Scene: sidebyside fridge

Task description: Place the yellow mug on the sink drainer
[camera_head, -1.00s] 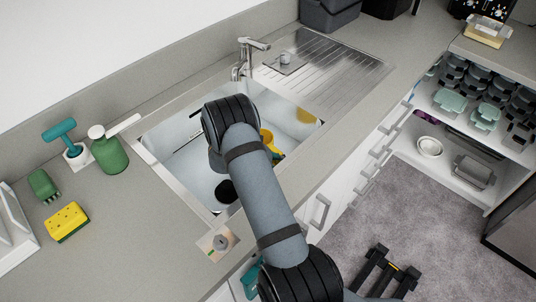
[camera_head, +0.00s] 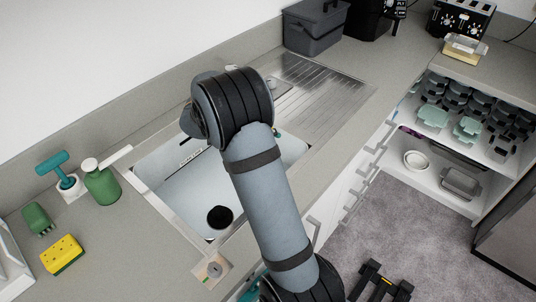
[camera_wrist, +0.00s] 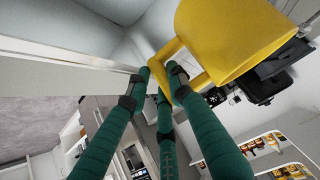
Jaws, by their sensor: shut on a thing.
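The yellow mug (camera_wrist: 225,35) fills the upper right of the wrist view, tilted, with its handle between the green fingers of my gripper (camera_wrist: 162,82). My gripper is shut on that handle. In the head view my own arm hides the mug and almost all of the gripper. The sink drainer (camera_head: 335,98) is a ribbed steel surface beyond the basin, at the upper right of the sink in the head view. Its visible ribbed part is bare. The sink basin (camera_head: 182,197) has a dark drain hole and is partly covered by my arm.
A grey bin (camera_head: 315,30) stands on the counter behind the drainer. A green soap bottle (camera_head: 102,186), a teal-handled brush (camera_head: 62,170) and a yellow sponge (camera_head: 62,255) sit left of the basin. Open shelves with dishes (camera_head: 460,130) are at the right.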

